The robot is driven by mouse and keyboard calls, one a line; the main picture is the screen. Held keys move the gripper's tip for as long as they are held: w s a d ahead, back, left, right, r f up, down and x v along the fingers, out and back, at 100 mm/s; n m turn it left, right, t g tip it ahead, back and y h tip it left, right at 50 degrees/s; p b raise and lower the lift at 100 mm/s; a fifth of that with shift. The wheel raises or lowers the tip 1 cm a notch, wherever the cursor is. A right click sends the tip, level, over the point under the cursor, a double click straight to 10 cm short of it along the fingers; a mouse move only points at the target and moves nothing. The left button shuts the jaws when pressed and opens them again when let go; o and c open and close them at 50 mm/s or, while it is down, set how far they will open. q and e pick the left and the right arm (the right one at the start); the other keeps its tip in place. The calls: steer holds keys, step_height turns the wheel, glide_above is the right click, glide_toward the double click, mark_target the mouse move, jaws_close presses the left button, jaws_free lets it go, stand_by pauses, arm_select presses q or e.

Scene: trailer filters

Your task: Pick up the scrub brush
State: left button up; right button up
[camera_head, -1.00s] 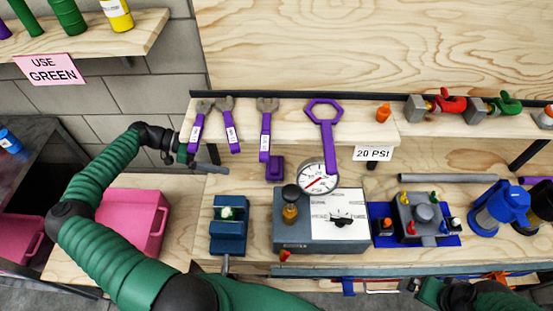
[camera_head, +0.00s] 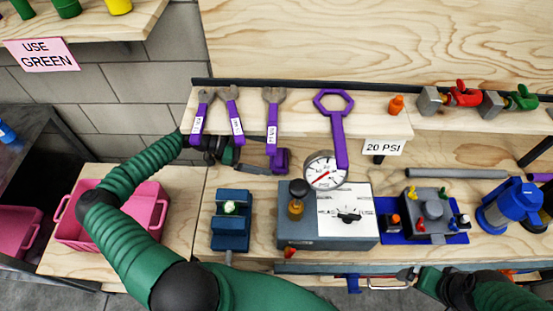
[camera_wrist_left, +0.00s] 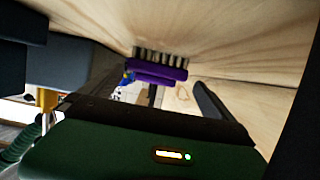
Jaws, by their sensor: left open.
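The scrub brush is purple and shows in the head view (camera_head: 280,160) under the hanging wrenches, on the wooden bench against its back wall. In the left wrist view the scrub brush (camera_wrist_left: 156,72) shows its purple body and a row of bristles. My left gripper (camera_head: 258,167) is open and reaches toward the brush from the left, beneath the shelf. In the left wrist view the brush appears ahead, between the two spread fingers of the left gripper (camera_wrist_left: 158,90). Contact is not clear. My right gripper (camera_head: 408,274) is low at the bench's front edge, and its jaws are too small to read.
A shelf (camera_head: 365,123) with purple wrenches overhangs the brush. A blue vise (camera_head: 231,220) and a grey box (camera_head: 310,240) with a pressure gauge (camera_head: 326,171) stand in front and right. A pink bin (camera_head: 75,235) is at left.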

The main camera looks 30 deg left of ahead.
mark_target(274, 158)
arm_select(q)
steer(key=x, duration=0.5)
steer(key=shift+s+d+r, duration=0.15)
steer(key=shift+d+r, duration=0.15)
steer(key=shift+d, duration=0.1)
steer(key=shift+a+f, duration=0.1)
steer(key=shift+a, duration=0.3)
steer(key=c, duration=0.6)
steer(key=shift+s+d, duration=0.1)
steer(key=shift+d, duration=0.05)
steer(key=c, duration=0.7)
